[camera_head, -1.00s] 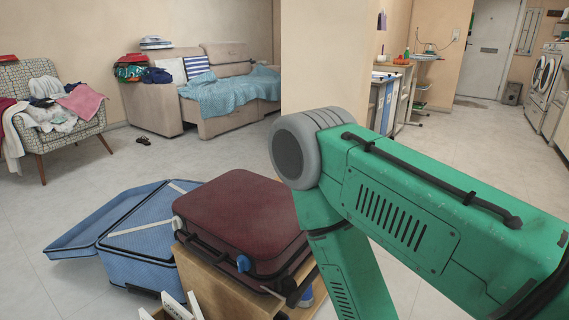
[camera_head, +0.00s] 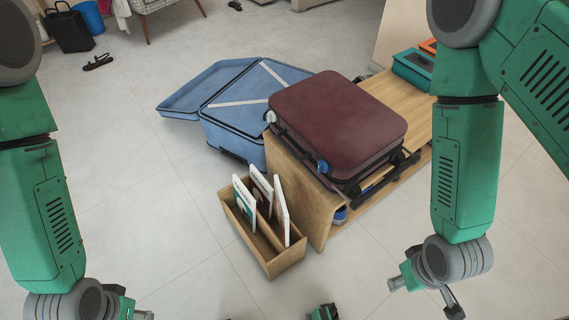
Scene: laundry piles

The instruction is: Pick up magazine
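Several thin magazines with white edges stand upright in a small wooden holder (camera_head: 277,266) on the floor at the centre. One magazine (camera_head: 245,203) has a teal and white cover, another magazine (camera_head: 261,190) is at the back, and a third magazine (camera_head: 282,212) leans at the right. My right gripper (camera_head: 425,298) is at the lower right, apart from the holder, with its fingers spread and nothing between them. My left gripper (camera_head: 132,312) is at the bottom left, mostly cut off by the frame edge and away from the holder.
A dark red suitcase (camera_head: 340,120) lies on a wooden bench (camera_head: 297,197) just right of the holder. An open blue suitcase (camera_head: 225,105) lies behind it. A teal box (camera_head: 413,68) sits at the bench's far end. Sandals (camera_head: 98,62) lie far left. Floor left of the holder is clear.

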